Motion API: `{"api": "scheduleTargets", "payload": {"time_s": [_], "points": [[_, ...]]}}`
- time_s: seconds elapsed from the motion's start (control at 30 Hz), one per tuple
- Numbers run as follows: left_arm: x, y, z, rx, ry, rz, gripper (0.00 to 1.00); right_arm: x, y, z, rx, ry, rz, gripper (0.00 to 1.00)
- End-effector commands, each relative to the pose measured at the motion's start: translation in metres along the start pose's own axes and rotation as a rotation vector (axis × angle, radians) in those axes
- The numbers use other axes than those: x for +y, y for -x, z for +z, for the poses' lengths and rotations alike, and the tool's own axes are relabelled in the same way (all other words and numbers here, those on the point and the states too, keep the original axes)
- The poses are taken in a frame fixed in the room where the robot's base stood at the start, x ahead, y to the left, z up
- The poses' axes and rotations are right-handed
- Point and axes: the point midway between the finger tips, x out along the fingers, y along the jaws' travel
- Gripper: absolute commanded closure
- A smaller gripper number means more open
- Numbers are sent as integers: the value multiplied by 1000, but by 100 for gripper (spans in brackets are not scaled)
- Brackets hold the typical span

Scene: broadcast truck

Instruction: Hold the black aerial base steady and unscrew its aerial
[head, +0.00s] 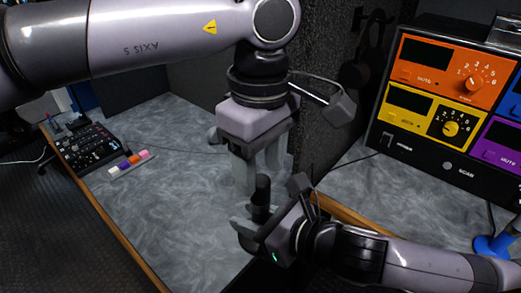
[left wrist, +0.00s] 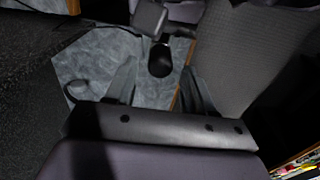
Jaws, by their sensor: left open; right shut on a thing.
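A black upright cylinder (head: 262,188), part of the black aerial and its base, stands near the table's front edge. My right gripper (head: 250,222) is shut around its lower part from the right and front. My left gripper (head: 258,177) points down just above it, open, with its pale fingers around or beside the top. In the left wrist view the black cylinder (left wrist: 160,60) shows nearly end-on between the two spread fingers, with gaps on both sides. Where the aerial meets the base cannot be told; the lower part is hidden by my right gripper.
A dark partition (head: 325,80) stands behind my grippers. A rack with coloured modules (head: 440,95) and a blue stand (head: 494,245) are at the right.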

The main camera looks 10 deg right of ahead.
Motion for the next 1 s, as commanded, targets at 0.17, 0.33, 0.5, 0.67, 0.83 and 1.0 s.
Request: {"api": "scheduleTargets", "payload": {"time_s": [0.17,0.33,0.5,0.67,0.83,1.0], "points": [[-1,-30,0,-1,1,-3,47,0,0,2,-4,1,0,100],[0,-50,0,0,3,-1,47,0,0,2,-4,1,1,100],[0,-57,0,-1,3,0,47,0,0,2,-4,1,1,100],[0,-57,0,0,3,0,47,0,0,2,-4,1,1,100],[0,-57,0,0,3,0,79,0,0,2,-4,1,1,100],[0,-57,0,0,6,0,100,0,0,2,-4,1,1,100]]}}
